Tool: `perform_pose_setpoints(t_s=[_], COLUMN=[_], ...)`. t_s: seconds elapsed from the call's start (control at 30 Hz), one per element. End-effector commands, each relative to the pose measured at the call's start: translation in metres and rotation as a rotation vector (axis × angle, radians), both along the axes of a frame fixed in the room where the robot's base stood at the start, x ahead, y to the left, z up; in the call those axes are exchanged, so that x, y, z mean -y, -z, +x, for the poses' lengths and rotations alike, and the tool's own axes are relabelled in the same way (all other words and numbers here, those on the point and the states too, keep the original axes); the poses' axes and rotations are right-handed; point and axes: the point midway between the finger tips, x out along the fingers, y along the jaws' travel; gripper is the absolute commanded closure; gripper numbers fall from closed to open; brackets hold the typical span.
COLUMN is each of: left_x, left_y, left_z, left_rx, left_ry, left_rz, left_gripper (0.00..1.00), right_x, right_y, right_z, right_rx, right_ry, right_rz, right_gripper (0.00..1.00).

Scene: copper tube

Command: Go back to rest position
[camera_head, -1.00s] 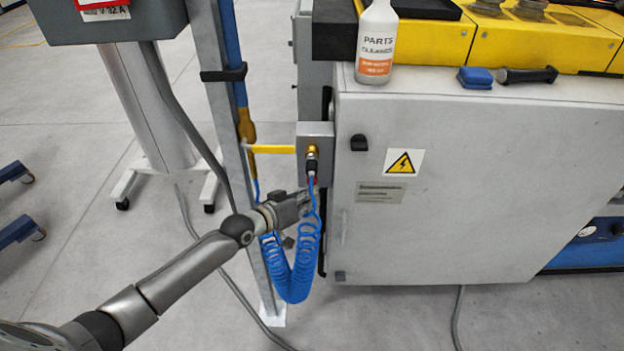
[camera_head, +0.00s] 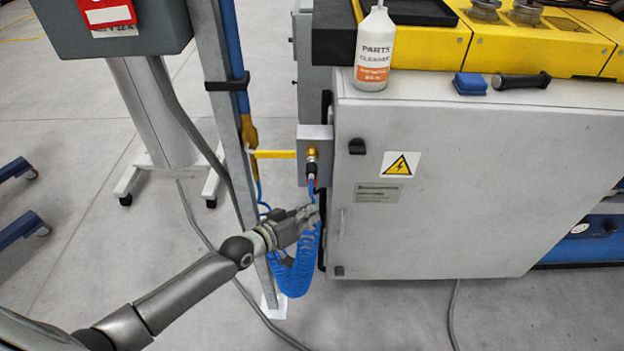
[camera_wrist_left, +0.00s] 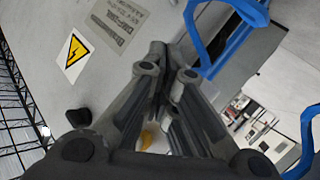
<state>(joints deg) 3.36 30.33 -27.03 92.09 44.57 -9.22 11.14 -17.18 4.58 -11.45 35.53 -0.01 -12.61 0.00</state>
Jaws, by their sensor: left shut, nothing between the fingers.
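My left gripper (camera_head: 308,214) comes in from the left in the head view. It is shut and empty, in front of the coiled blue hose (camera_head: 293,275) and just left of the grey cabinet (camera_head: 450,190). In the left wrist view its fingers (camera_wrist_left: 170,65) are closed together, with blue hose loops (camera_wrist_left: 225,40) beside them. I cannot tell whether the gripper touches the hose. The hose hangs from a brass fitting (camera_head: 311,154) on a small grey box. My right gripper is not in view.
A metal post (camera_head: 222,120) stands left of the cabinet, with a yellow bar (camera_head: 274,154) between them. On the cabinet top are a parts cleaner bottle (camera_head: 374,55), a blue block (camera_head: 471,83) and a black-handled tool (camera_head: 522,80).

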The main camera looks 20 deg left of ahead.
Motion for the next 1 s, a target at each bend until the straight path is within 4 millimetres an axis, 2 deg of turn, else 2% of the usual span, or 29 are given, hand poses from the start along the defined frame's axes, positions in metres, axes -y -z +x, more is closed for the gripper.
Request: perform_pose_setpoints(t_s=[0.43, 0.57, 0.67, 0.8, 0.87, 1.0], left_x=[0.001, 0.015, 0.036, 0.058, 0.059, 0.046], left_y=[0.000, 0.005, 0.012, 0.021, 0.022, 0.023], left_z=[0.000, -0.015, -0.043, -0.096, -0.118, -0.169], left_rx=[0.000, -0.029, -0.086, -0.193, -0.242, -0.369], left_ry=[0.002, 0.033, 0.085, 0.155, 0.172, 0.176], left_rz=[0.001, 0.023, 0.077, 0.200, 0.261, 0.396], left_gripper=[1.00, 1.00, 1.00, 1.00, 1.00, 1.00], right_x=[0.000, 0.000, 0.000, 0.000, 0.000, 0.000], right_y=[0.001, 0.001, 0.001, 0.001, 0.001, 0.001], right_z=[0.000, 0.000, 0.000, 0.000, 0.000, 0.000], right_rx=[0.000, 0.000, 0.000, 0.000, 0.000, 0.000], right_ry=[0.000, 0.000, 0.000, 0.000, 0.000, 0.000], right_rz=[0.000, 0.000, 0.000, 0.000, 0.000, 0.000], right_gripper=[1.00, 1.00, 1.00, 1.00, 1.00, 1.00])
